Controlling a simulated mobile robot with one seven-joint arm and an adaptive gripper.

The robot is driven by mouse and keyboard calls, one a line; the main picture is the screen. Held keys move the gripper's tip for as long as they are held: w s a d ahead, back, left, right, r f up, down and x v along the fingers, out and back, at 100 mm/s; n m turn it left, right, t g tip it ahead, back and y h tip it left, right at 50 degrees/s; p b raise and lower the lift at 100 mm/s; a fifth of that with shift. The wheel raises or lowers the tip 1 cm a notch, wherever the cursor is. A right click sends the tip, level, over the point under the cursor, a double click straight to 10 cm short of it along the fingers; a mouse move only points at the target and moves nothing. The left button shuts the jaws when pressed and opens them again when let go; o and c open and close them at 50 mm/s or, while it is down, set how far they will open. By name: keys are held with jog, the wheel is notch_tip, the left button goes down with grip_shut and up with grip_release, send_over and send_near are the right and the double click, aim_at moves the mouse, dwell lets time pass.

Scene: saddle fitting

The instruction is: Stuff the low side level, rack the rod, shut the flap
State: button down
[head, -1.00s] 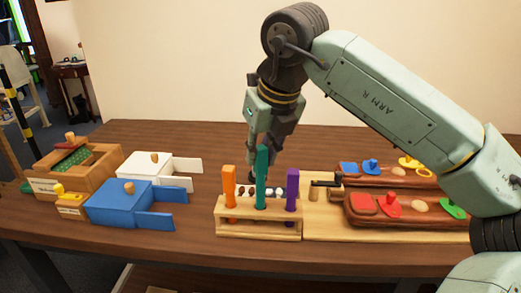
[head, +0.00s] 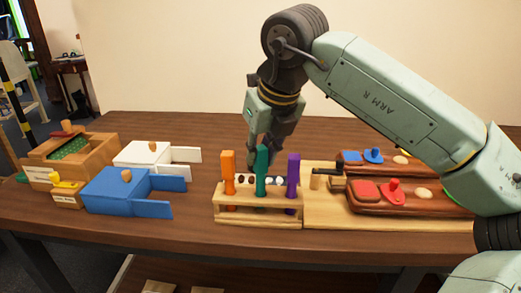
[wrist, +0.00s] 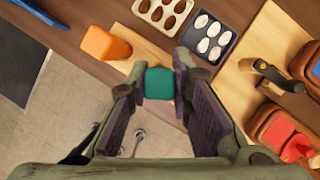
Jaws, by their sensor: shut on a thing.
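My gripper (head: 264,158) is shut on the teal rod (head: 262,176), whose end also shows between the fingers in the wrist view (wrist: 159,83). The rod stands upright at the middle of the wooden rack (head: 258,216), between the orange rod (head: 228,172) and the purple rod (head: 293,175). I cannot tell how deep it sits. Two dark red saddle panels lie at right, with a blue pad (head: 351,157) on the back one and a red pad (head: 366,190) on the front one. A blue box (head: 115,192) and a white box (head: 140,155) have flaps standing out to the right.
Behind the rack are a pale tray with brown ovals (wrist: 164,12) and a dark tray with white ovals (wrist: 207,38). A dark tool with a wooden handle (head: 322,178) lies near the panels. A wooden box (head: 62,160) stands at left. My arm crosses above the panels.

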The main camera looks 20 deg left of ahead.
jog(key=shift+f+b, duration=0.4)
jog(key=shift+f, duration=0.25)
jog(key=c, duration=1.4)
grip_release()
jog(key=shift+o, duration=0.2)
